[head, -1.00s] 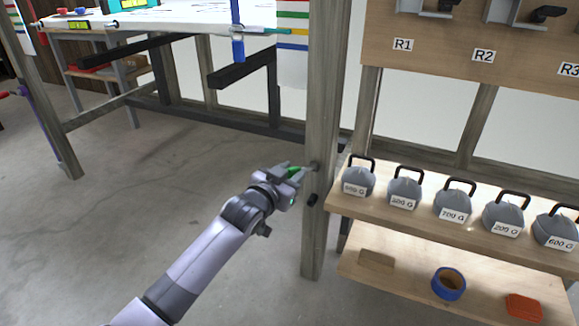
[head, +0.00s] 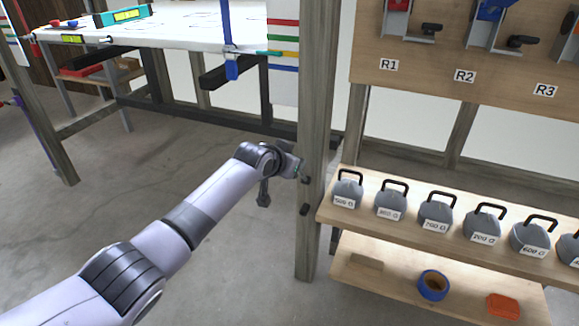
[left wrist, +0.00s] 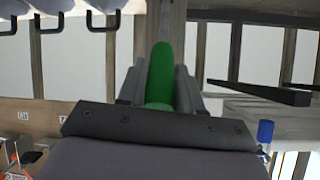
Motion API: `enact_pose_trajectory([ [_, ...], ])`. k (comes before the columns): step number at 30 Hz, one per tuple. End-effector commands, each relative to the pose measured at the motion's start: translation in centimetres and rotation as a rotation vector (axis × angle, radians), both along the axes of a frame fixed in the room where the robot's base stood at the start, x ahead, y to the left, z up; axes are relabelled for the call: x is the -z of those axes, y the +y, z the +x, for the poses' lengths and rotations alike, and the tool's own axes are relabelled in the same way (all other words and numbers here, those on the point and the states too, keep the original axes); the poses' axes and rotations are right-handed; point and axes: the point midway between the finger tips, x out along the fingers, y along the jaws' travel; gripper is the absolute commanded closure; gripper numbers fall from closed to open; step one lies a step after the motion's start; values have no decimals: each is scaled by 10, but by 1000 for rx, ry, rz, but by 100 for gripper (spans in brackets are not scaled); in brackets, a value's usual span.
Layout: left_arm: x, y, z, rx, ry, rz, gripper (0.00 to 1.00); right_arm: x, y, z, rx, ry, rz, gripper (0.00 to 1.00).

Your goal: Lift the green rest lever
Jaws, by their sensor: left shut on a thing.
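The green rest lever (left wrist: 160,75) shows clearly in the left wrist view, standing between the two grey fingers of my left gripper (left wrist: 160,88). The gripper is shut on it. In the head view my left gripper (head: 297,168) is right beside the wooden post (head: 313,130), close to the lever's mount on the post. The gripper hides almost all of the lever there, with only a trace of green showing. My right gripper is in neither view.
A shelf right of the post holds several grey weights (head: 391,203) with black handles. A blue tape roll (head: 433,285) and an orange box (head: 503,304) lie on the lower shelf.

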Motion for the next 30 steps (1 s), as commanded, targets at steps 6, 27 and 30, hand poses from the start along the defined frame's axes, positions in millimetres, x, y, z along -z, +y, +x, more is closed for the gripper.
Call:
enact_pose_trajectory([
  [6, -6, -3, 6, 0, 33, 10, 100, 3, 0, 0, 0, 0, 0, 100],
  [27, -7, -3, 8, 1, 50, 15, 41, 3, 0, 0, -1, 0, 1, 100],
  [30, -7, -3, 8, 1, 51, 16, 41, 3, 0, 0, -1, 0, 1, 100],
])
